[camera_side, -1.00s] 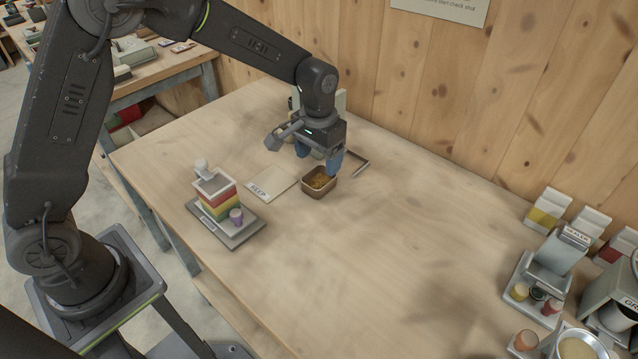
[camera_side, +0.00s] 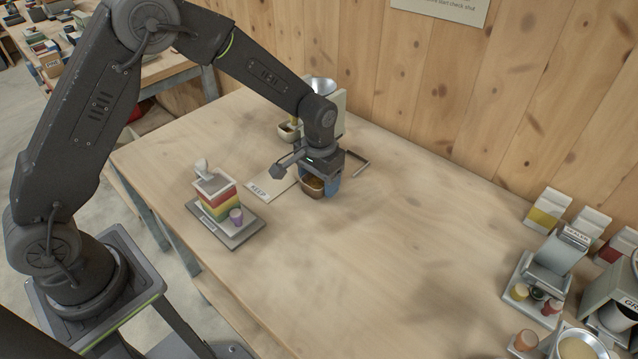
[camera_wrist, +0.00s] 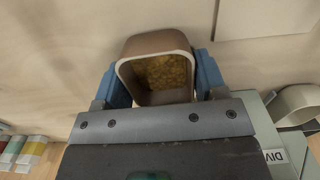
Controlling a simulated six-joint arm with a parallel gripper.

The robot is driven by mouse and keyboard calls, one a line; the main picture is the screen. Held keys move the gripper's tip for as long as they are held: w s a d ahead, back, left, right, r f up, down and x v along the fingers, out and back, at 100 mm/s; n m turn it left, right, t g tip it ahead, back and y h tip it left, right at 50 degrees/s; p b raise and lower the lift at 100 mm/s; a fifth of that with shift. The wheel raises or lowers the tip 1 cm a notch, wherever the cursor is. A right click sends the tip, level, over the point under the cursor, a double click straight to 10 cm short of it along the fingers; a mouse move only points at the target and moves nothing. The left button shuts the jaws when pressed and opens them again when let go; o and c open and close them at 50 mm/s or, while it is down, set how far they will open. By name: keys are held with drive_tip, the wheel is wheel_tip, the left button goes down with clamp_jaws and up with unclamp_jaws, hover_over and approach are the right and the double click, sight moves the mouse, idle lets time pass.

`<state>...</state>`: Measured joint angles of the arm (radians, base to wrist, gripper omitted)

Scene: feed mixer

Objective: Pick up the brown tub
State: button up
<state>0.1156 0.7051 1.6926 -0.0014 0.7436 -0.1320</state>
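The brown tub (camera_side: 312,188) stands on the table under my gripper, with part of it hidden by the gripper in the side view. In the wrist view the tub (camera_wrist: 154,43) shows upright, with yellow-brown grain inside. My gripper (camera_side: 322,188) is low over the table, with its blue fingers around the tub. In the wrist view my gripper (camera_wrist: 158,80) has one finger on each side of the tub, very close to its walls. I cannot tell whether they press on it.
A flat card marked KEEP (camera_side: 270,186) lies left of the tub. A tray with a striped stack (camera_side: 232,232) stands front left. A machine with a metal funnel (camera_side: 321,87) stands behind my gripper. Cartons and machines (camera_side: 552,258) stand far right. The table's middle is clear.

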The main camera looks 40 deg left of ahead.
drive_tip(key=c, duration=0.5)
